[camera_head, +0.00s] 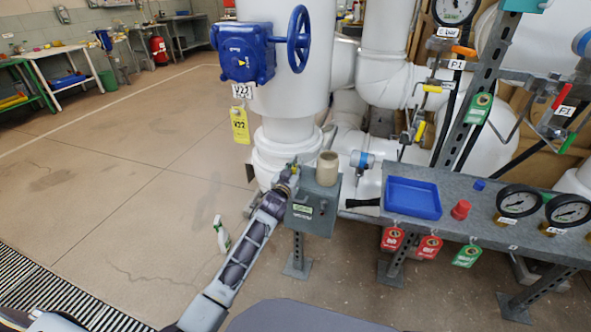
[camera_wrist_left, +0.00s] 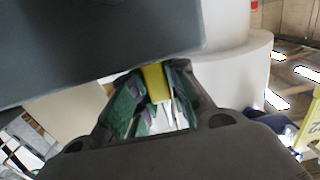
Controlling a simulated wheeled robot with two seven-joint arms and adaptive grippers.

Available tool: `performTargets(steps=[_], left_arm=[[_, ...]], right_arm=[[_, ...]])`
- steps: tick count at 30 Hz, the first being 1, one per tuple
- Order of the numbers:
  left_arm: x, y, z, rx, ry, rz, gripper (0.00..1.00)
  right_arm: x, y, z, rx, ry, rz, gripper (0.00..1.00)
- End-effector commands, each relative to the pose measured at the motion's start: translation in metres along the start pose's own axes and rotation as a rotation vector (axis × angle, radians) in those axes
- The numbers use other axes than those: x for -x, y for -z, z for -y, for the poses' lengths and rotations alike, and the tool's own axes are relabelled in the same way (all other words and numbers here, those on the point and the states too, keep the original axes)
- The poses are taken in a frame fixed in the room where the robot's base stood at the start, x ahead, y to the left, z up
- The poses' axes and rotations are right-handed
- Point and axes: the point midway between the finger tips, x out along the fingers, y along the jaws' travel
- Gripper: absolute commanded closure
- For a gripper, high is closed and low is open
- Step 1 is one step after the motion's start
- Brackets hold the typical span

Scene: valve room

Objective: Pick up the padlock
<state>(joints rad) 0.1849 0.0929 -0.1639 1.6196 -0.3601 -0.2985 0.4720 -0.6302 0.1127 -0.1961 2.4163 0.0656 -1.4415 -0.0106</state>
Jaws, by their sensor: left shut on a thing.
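My left gripper (camera_head: 289,174) is at the left side of the grey box at the bench's left end. In the left wrist view its two green-padded fingers (camera_wrist_left: 153,92) are shut on a small yellow block (camera_wrist_left: 155,83), which looks like the padlock's body. A shackle cannot be made out, and the block's upper end is by the edge of a large dark grey surface (camera_wrist_left: 100,45). In the head view the padlock cannot be made out at the gripper. My right gripper is not in view.
The grey box (camera_head: 313,208) carries a beige cup (camera_head: 327,168). On the grey bench (camera_head: 470,222) are a blue tray (camera_head: 412,198), a red cap (camera_head: 461,209) and gauges (camera_head: 518,201). Tags hang along its front. A white pipe (camera_head: 288,130) stands behind. A spray bottle (camera_head: 221,235) stands on the floor.

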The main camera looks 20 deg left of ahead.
Motion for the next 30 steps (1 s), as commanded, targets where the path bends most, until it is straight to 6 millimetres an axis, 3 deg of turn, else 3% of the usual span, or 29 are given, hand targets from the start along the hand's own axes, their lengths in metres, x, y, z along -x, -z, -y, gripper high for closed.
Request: performTargets(steps=[21,30], left_arm=[[0.004,0.088,0.000,-0.001,0.000,-0.002,1.00],[0.005,0.095,0.000,-0.001,0.000,0.000,1.00]], right_arm=[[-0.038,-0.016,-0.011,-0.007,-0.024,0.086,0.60],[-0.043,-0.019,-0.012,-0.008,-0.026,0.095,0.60]])
